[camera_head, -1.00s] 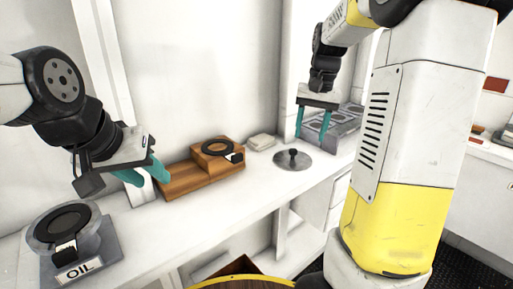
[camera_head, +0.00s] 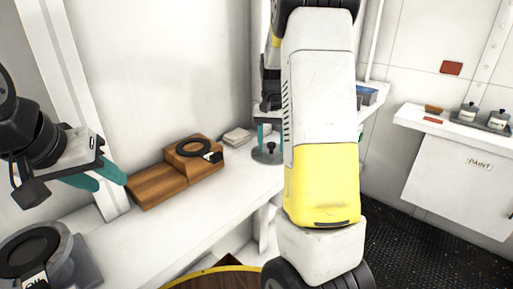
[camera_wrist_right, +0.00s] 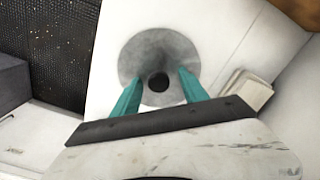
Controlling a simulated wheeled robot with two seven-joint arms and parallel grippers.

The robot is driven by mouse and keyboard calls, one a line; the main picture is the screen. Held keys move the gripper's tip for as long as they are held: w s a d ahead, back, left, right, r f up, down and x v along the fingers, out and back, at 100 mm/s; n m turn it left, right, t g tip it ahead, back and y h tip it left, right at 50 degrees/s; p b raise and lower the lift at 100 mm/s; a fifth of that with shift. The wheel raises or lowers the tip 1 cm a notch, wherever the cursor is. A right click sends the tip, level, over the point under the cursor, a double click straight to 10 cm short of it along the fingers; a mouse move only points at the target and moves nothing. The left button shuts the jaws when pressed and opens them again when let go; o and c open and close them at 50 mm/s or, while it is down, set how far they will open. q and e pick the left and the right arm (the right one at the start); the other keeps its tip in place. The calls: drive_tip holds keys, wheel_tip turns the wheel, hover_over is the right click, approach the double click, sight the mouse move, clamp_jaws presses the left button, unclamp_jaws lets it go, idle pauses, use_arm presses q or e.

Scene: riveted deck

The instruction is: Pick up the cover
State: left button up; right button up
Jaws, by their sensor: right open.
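The cover is a round grey metal disc (camera_head: 264,159) with a black knob (camera_head: 270,146), lying flat on the white counter. In the right wrist view the disc (camera_wrist_right: 152,48) lies beyond the fingertips, with its knob (camera_wrist_right: 158,83) between the two teal fingers. My right gripper (camera_wrist_right: 158,82) is open and empty, just above the cover; I cannot tell if it touches the knob. In the head view my right arm hides part of this gripper and the cover's right side. My left gripper (camera_head: 108,182) is open and empty, left of the wooden block, away from the cover.
A stepped wooden block (camera_head: 158,186) with a black ring (camera_head: 196,147) stands left of the cover. A pale stack (camera_head: 237,136) lies behind. A grey holder (camera_head: 88,262) with a black ring is at front left. A paint shelf (camera_head: 450,132) is at right.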

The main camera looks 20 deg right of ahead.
clamp_jaws()
idle(0.4)
